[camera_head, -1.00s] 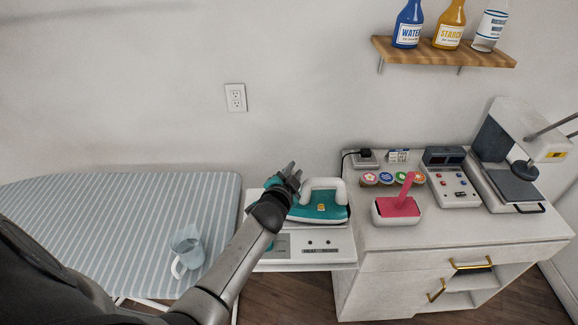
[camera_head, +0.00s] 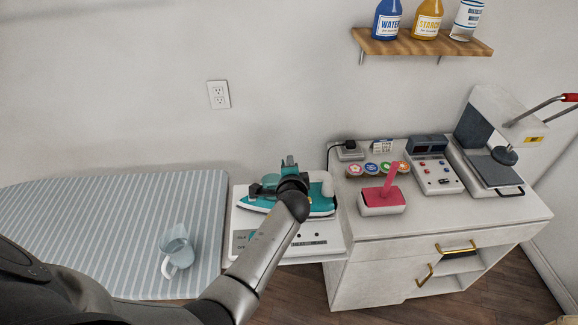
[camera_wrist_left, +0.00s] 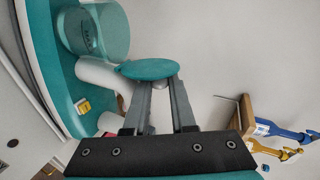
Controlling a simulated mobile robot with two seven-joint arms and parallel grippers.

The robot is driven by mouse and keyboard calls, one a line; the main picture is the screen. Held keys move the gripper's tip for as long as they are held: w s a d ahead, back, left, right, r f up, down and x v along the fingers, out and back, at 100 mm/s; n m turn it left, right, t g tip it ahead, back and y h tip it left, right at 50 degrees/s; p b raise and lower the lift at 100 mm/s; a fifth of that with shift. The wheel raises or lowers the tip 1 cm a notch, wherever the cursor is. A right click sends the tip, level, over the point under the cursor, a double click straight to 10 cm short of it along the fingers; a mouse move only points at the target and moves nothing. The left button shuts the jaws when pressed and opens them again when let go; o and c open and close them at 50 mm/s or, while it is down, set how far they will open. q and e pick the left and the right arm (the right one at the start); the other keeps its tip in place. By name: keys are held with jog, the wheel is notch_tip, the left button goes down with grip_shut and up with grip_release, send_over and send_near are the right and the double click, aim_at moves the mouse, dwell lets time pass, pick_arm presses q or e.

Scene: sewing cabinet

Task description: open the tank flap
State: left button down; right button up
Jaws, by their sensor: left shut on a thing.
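The teal iron (camera_head: 318,206) with its white handle sits on the white heat station (camera_head: 262,222), between the ironing board and the cabinet. In the left wrist view, its clear teal tank (camera_wrist_left: 92,34) shows at upper left. The tank flap (camera_wrist_left: 145,69) is a round teal disc beside the tank's rim. My left gripper (camera_wrist_left: 158,85) is shut on the flap, with its fingertips at the disc. In the head view my left gripper (camera_head: 289,166) is above the iron and hides part of it. The flap's hinge and exact angle are unclear. My right gripper is out of view.
A clear pitcher (camera_head: 177,250) stands on the striped ironing board (camera_head: 100,225). The cabinet (camera_head: 385,240) to the right bears a pink-topped box with an upright lever (camera_head: 383,200), a control box (camera_head: 435,178) and a press (camera_head: 490,165). Bottles stand on the wall shelf (camera_head: 420,44).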

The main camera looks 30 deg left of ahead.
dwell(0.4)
pick_arm(q)
jog(key=c, duration=0.9)
grip_release()
jog(key=shift+o, duration=0.6)
jog(key=shift+f, duration=0.1)
